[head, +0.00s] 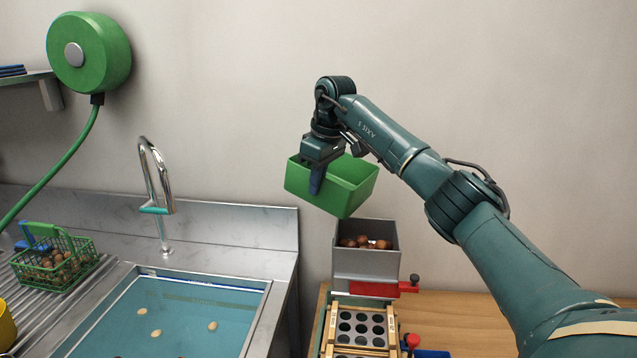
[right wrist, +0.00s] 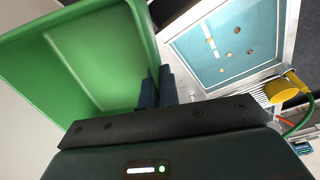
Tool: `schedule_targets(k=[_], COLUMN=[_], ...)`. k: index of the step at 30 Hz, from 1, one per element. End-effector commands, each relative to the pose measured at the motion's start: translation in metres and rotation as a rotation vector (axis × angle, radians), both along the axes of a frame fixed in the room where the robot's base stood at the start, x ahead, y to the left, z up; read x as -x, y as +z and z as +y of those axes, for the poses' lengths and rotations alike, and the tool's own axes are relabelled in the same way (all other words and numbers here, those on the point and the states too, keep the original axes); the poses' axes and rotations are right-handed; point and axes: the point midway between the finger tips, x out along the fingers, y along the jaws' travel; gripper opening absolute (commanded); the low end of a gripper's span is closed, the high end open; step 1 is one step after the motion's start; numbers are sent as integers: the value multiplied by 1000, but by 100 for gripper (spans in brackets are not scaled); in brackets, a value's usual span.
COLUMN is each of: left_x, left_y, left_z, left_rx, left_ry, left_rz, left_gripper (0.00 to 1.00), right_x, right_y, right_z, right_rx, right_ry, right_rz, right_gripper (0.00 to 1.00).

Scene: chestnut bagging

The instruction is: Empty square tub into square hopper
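The green square tub (head: 347,180) hangs tilted above the grey square hopper (head: 366,263), with its mouth partly toward me. My right gripper (head: 317,180) is shut on the tub's near left wall. In the right wrist view the tub (right wrist: 90,60) fills the upper left, and its visible inside is bare. The gripper's dark fingers (right wrist: 157,90) close on its rim there. Several brown chestnuts (head: 362,243) lie in the hopper, below and apart from the tub. My left gripper is in neither view.
A wooden rack with a holed plate (head: 361,328) stands before the hopper on the wooden table (head: 465,320). A red lever (head: 408,287) sticks out at the hopper's right. The sink (head: 165,315) with pale floating pieces and a green basket of chestnuts (head: 55,262) are at left.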

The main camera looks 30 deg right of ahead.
Motion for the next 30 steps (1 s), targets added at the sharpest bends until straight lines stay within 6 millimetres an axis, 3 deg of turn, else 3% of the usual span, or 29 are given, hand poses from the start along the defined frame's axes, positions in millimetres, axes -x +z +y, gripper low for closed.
schedule_targets(k=[13, 17, 20, 21, 24, 30], left_x=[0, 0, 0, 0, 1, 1], left_y=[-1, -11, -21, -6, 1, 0], left_z=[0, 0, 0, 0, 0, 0], left_rx=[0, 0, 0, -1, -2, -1], left_ry=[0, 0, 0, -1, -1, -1], left_rz=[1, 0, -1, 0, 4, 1], left_gripper=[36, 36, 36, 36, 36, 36], right_x=[-1, 4, 13, 17, 26, 42], right_y=[3, 8, 17, 32, 44, 63], right_z=[0, 3, 8, 9, 14, 25], right_rx=[87, 90, 92, 94, 95, 93], right_ry=[1, 1, 3, 1, 2, 1], right_rz=[184, 188, 186, 187, 190, 187], right_gripper=[0, 0, 0, 0, 0, 0])
